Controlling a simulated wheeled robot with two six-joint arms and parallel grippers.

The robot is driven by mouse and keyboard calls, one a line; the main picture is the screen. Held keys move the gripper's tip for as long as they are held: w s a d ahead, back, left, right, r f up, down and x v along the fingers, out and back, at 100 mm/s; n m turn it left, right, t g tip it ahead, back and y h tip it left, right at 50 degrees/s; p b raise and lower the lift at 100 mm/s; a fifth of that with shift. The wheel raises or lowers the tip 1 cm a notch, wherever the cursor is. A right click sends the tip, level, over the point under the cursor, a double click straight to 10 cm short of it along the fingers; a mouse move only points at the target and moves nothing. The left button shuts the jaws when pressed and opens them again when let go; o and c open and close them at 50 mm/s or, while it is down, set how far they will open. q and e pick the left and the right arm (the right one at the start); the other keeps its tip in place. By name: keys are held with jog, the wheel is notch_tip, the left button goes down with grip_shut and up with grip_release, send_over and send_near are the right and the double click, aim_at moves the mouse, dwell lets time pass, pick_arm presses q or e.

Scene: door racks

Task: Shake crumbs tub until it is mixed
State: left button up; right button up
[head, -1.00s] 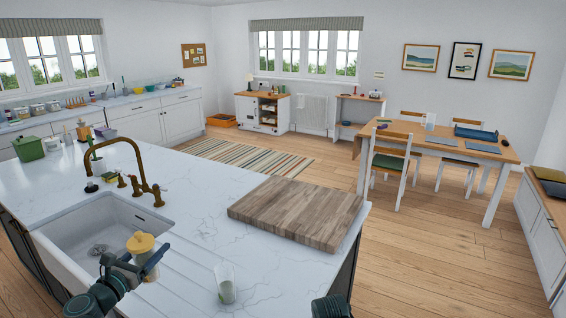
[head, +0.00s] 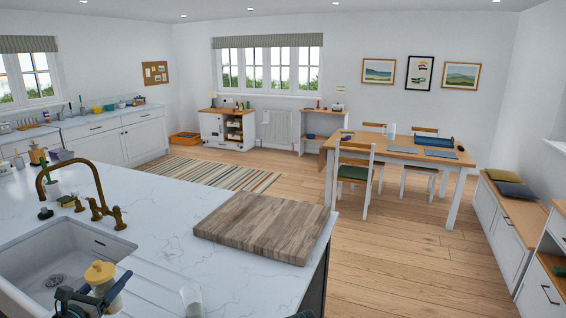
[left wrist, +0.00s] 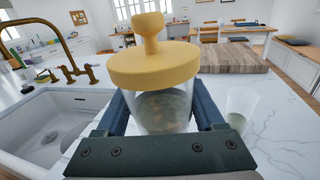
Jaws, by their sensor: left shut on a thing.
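The crumbs tub (head: 101,279) is a clear tub with a yellow knobbed lid, and it holds some brownish contents. In the left wrist view the tub (left wrist: 165,108) stands about upright between the blue fingers of my left gripper (left wrist: 163,112), which is shut on it. In the head view my left gripper (head: 92,297) holds the tub at the bottom left, by the sink's right edge. The tub's lower part is hidden by the gripper. My right gripper is not clearly in view.
The white sink (head: 50,262) with a brass tap (head: 98,195) lies at the left. A clear glass (head: 192,301) stands on the marble worktop right of the tub; it also shows in the left wrist view (left wrist: 240,103). A large wooden board (head: 262,228) lies behind it.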

aim_at(109, 263)
pick_arm(q)
notch_tip(109, 263, up, 4)
jog(key=p, duration=0.3)
jog(key=shift+r, duration=0.2)
pick_arm(e)
notch_tip(109, 263, up, 4)
pick_arm(q)
notch_tip(109, 263, down, 5)
jog(key=b, duration=0.4)
jog(key=shift+f+b, duration=0.15)
jog(key=shift+b, duration=0.25)
jog(key=shift+r, duration=0.2)
pick_arm(e)
notch_tip(109, 263, down, 5)
jog(key=shift+r, duration=0.2)
pick_arm(q)
notch_tip(109, 263, up, 5)
jog(key=p, duration=0.5)
pick_arm(e)
notch_tip(109, 263, up, 5)
pick_arm(q)
jog(key=shift+f+b, duration=2.5)
jog(key=shift+f, duration=0.2)
jog(key=shift+r, duration=0.2)
pick_arm(e)
notch_tip(109, 263, down, 5)
